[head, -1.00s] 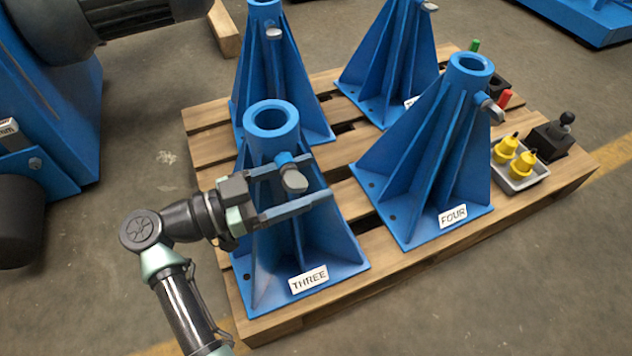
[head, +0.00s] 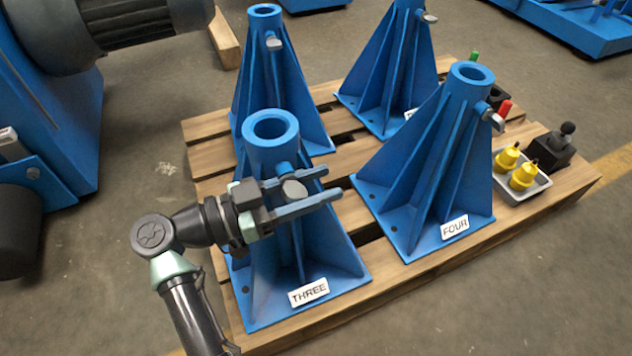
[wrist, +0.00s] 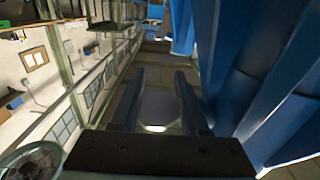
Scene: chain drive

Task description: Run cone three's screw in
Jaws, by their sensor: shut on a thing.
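Cone three (head: 268,270) is a blue ribbed stand with a round open collar and a white THREE label. Its screw (head: 292,190) has a grey flat head and sticks out of the collar's side facing me. My gripper (head: 300,193) reaches in from the left, with one finger on each side of the screw head, and is shut on it. In the wrist view the grey screw head (wrist: 158,106) lies between the two dark fingers. How deep the screw sits in the collar cannot be told.
Cone four (head: 425,180) stands to the right on the same wooden pallet (head: 390,290), with two more blue cones behind. A grey tray (head: 522,187) with yellow parts and a black block (head: 549,150) with a knob are at the right. A motor (head: 140,30) is at upper left.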

